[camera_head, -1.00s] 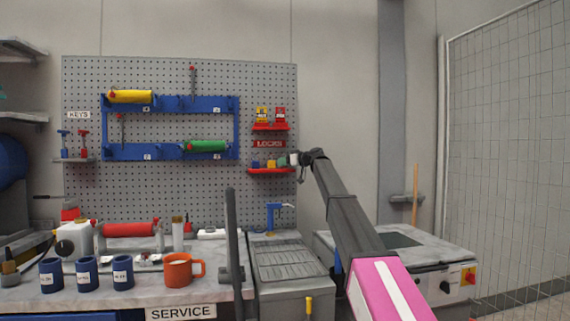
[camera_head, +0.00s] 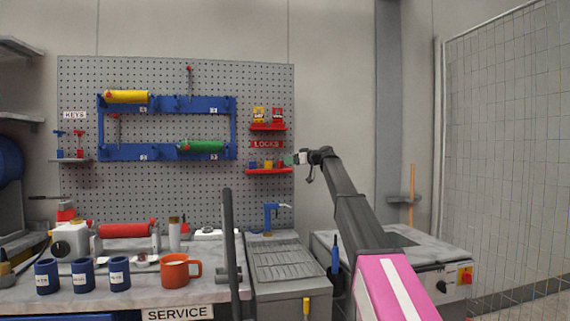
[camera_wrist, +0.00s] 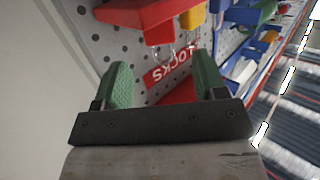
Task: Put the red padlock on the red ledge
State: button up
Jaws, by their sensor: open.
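The lower red ledge (camera_head: 269,171) on the pegboard carries a row of small padlocks. In the wrist view, which is upside down, the red padlock (camera_wrist: 160,35) stands on this ledge (camera_wrist: 145,10), its shackle pointing away from the ledge. A yellow padlock (camera_wrist: 192,18) stands beside it. My gripper (camera_wrist: 162,64) is open, with green finger pads and nothing held between them. In the head view my gripper (camera_head: 296,159) is at the right end of the lower ledge, beside the padlocks. The red padlock is hard to make out there.
An upper red ledge (camera_head: 268,128) holds yellow and red tags, with the red LOCKS sign (camera_head: 266,144) below it. A blue rack (camera_head: 165,152) with rollers hangs to the left. An orange mug (camera_head: 177,271) stands on the bench. Open air lies right of the pegboard.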

jog(key=v, duration=0.5)
jog(key=shift+s+d, duration=0.2)
jog(key=shift+d, duration=0.15)
